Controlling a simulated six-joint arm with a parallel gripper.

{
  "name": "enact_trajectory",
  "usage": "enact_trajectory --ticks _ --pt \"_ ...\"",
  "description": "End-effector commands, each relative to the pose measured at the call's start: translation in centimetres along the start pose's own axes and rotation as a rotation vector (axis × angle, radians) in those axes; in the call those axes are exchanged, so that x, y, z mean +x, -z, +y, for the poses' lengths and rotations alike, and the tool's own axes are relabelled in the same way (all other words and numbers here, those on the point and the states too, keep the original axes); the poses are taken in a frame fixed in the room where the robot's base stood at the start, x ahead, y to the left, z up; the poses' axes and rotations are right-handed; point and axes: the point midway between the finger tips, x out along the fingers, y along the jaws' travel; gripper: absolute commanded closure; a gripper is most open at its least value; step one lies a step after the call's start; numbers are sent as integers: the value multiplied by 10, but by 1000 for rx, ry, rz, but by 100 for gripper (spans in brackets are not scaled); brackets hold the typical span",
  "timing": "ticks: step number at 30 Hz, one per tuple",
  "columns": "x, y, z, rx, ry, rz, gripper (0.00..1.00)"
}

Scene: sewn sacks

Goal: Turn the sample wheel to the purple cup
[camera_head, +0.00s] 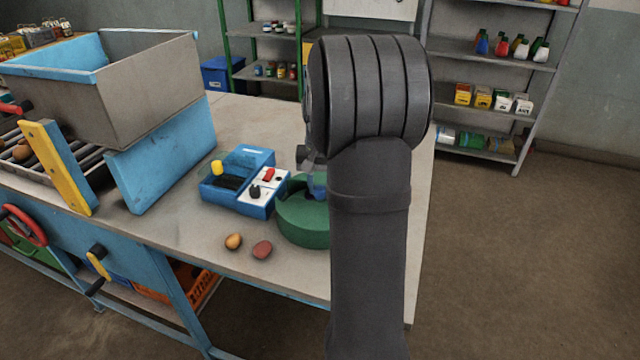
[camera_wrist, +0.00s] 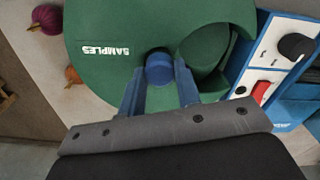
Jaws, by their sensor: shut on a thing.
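The sample wheel is a green drum (camera_head: 300,222) on the table, partly hidden behind my arm in the head view. In the wrist view its green top (camera_wrist: 105,28) carries the white word SAMPLES and has a rounded dark green recess (camera_wrist: 208,48). A blue knob (camera_wrist: 159,66) stands on the top. My gripper (camera_wrist: 160,76) has its blue fingers on either side of this knob and is shut on it. In the head view the fingertips are mostly hidden by my arm. I see no purple cup; the inside of the recess looks green.
A blue device (camera_head: 238,182) with a white panel, red switch and black knob stands close left of the wheel. Two small vegetables, one orange (camera_head: 233,241) and one reddish (camera_head: 262,249), lie in front. A large hopper (camera_head: 150,95) stands further left. Shelves stand behind.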

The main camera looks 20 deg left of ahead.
Motion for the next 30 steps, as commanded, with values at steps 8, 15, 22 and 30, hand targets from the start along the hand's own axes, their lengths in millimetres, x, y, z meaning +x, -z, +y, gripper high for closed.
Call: enact_trajectory --ticks 8,15,22,30 --pt "0 0 0 -137 0 1 100" --pt "-1 0 0 -257 0 1 100" --pt "-1 0 0 -372 0 1 100" --pt "-1 0 0 -507 0 1 100"
